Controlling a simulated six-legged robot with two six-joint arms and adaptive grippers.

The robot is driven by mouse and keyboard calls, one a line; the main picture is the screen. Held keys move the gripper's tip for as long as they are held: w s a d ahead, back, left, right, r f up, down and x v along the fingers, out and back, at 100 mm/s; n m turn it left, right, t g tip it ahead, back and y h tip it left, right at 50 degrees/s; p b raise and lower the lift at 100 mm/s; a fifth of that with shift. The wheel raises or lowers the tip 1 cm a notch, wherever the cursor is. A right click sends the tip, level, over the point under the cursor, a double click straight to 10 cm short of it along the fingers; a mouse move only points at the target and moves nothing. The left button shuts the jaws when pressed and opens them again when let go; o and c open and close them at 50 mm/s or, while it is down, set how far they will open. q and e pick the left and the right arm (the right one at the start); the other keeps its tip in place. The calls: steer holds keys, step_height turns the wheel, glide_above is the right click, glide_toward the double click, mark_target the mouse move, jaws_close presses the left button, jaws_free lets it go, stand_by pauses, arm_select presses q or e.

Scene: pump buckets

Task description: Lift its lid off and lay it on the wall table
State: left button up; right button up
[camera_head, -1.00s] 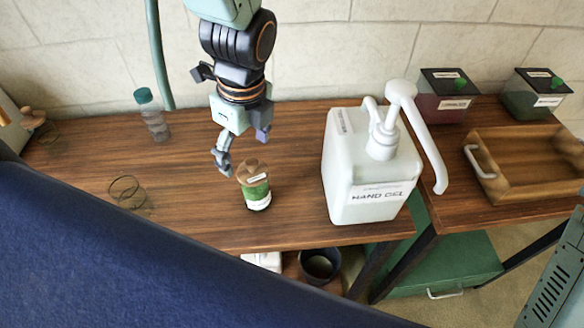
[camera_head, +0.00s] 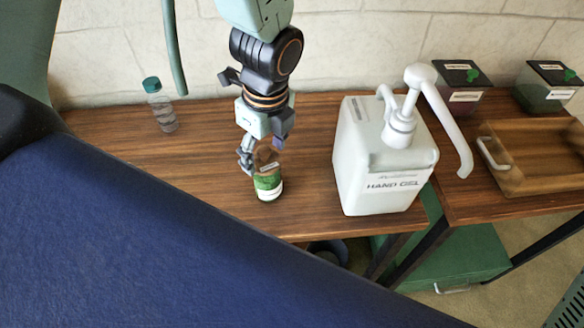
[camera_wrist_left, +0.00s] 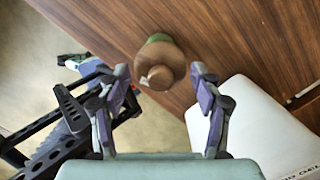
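A small jar with a green band and white label (camera_head: 268,186) stands upright near the front edge of the wooden table along the wall (camera_head: 200,165). Its brown lid (camera_head: 265,155) is on it, partly behind my left gripper (camera_head: 262,150) in the head view. In the left wrist view, the round lid with its knob (camera_wrist_left: 162,63) lies between and just beyond the two spread fingers of my left gripper (camera_wrist_left: 162,80). The fingers are apart, with a visible gap on each side of the lid.
A large white hand gel pump bottle (camera_head: 385,165) stands close to the right of the jar. A clear bottle with a green cap (camera_head: 160,105) stands at the back left. A wooden tray (camera_head: 535,155) and two labelled boxes (camera_head: 460,85) are on the right table.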

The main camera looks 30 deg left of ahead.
arm_select(q)
steer(key=shift+w+a+f, duration=0.1)
steer(key=shift+a+f, duration=0.05)
steer(key=shift+a, duration=0.05)
steer(key=shift+c, duration=1.4)
steer(key=shift+s+d, duration=0.2)
steer(key=c, duration=0.5)
steer(key=shift+a, duration=0.1)
steer(key=shift+c, duration=1.2)
